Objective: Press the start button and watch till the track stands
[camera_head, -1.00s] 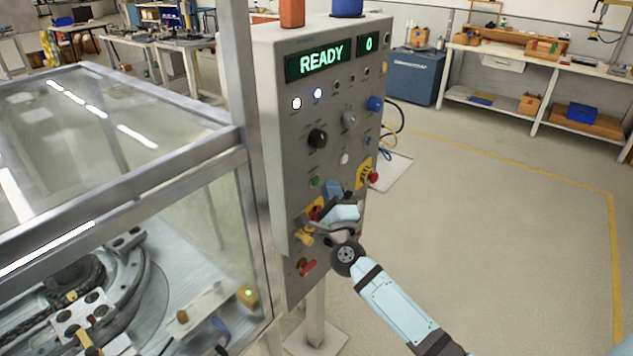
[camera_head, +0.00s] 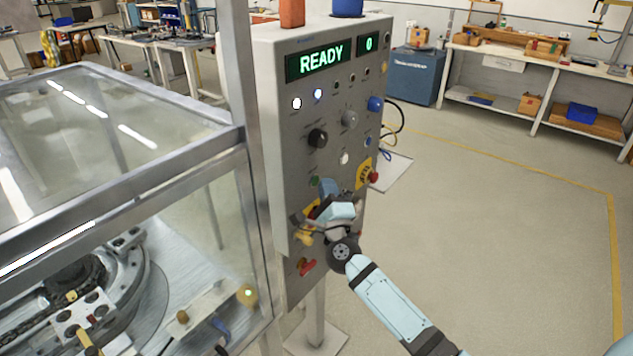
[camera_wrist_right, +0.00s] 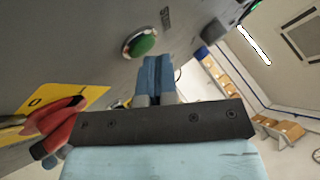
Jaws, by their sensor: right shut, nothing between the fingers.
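The grey control panel (camera_head: 285,160) stands upright, its display (camera_head: 321,61) reading READY and 0. The green button (camera_head: 314,181) is low on the panel's face; in the right wrist view it is a round green cap (camera_wrist_right: 142,43) in a pale ring. My right gripper (camera_head: 327,188) is shut and empty, just right of and below the button. In the right wrist view its blue fingertips (camera_wrist_right: 155,72) point at the panel beside the cap, apparently apart from it. The ring track (camera_head: 100,300) lies behind the clear guard at lower left. My left gripper is out of view.
A red-handled switch on a yellow plate (camera_wrist_right: 70,120) is close to the left of my right gripper in the wrist view. A red button (camera_head: 374,177) with a yellow label is at the panel's right edge. Open floor (camera_head: 480,230) lies to the right.

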